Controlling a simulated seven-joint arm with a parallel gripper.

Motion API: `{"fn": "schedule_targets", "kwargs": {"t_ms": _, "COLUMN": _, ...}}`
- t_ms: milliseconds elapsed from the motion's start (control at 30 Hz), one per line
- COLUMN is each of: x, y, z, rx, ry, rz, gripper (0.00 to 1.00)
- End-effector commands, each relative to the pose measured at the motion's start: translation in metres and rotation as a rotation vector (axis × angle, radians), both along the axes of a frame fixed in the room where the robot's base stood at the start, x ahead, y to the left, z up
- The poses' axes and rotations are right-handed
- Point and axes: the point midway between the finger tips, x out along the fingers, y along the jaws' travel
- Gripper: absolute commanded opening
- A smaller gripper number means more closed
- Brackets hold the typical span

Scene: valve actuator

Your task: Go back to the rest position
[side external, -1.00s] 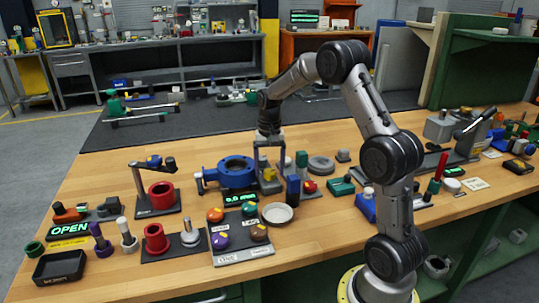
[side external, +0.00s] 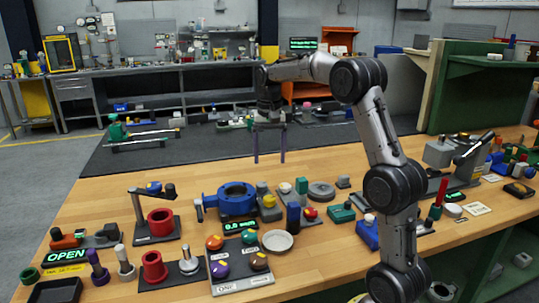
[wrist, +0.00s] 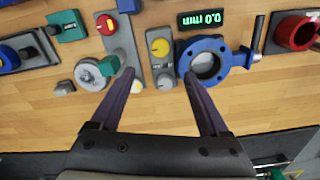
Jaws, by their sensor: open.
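My gripper (side external: 269,158) hangs above the far part of the wooden bench, open, with its two long fingers apart and nothing between them. In the wrist view my gripper (wrist: 157,82) also shows spread and empty. The blue valve body (side external: 237,199) stands upright on the bench, nearer the camera and to the left of my gripper. In the wrist view the blue valve (wrist: 207,62) lies beyond the right fingertip. The display (side external: 240,223) beside it reads 0.0 mm.
A red cylinder fixture (side external: 160,222), a panel of coloured knobs (side external: 238,260) and a white dish (side external: 277,240) crowd the near bench. A blue block (side external: 293,215) stands to the right. A green OPEN sign (side external: 66,256) is lit.

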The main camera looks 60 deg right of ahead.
Motion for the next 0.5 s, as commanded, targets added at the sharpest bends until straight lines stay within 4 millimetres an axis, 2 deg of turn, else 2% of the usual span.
{"fn": "schedule_targets", "kwargs": {"t_ms": 333, "x": 0.002, "y": 0.003, "z": 0.000, "rx": 0.000, "ry": 0.000, "rz": 0.007, "gripper": 0.79}}
{"fn": "schedule_targets", "kwargs": {"t_ms": 400, "x": 0.005, "y": 0.012, "z": 0.010, "rx": -0.011, "ry": -0.020, "rz": 0.029, "gripper": 0.79}}
{"fn": "schedule_targets", "kwargs": {"t_ms": 467, "x": 0.007, "y": 0.025, "z": 0.027, "rx": -0.030, "ry": -0.053, "rz": 0.055, "gripper": 0.79}}
{"fn": "schedule_targets", "kwargs": {"t_ms": 500, "x": 0.004, "y": 0.037, "z": 0.040, "rx": -0.040, "ry": -0.075, "rz": 0.078, "gripper": 0.79}}
